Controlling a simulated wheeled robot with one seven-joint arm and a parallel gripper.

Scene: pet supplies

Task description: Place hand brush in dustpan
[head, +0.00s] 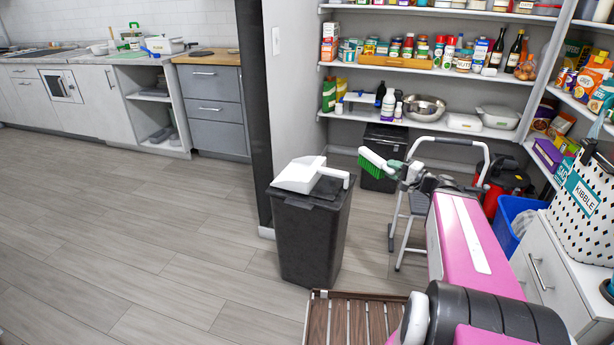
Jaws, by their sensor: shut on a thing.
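A hand brush (376,160) with green bristles and a pale back is held in my gripper (402,170), out in the air at the middle of the head view. My gripper is shut on the brush's handle end, and the bristles point to the left and down. A white dustpan (298,175) lies on the lid of a dark grey bin, its handle reaching to the right. The brush is to the right of the dustpan and apart from it in the picture. My gripper's fingers are small and partly hidden by the brush.
The dark bin (306,235) stands on open wood floor. A step stool (412,215) stands behind my arm, with pantry shelves (430,75) beyond. A white kibble basket (582,215) sits on a cabinet at the right. A slatted wooden piece (345,322) lies at the front.

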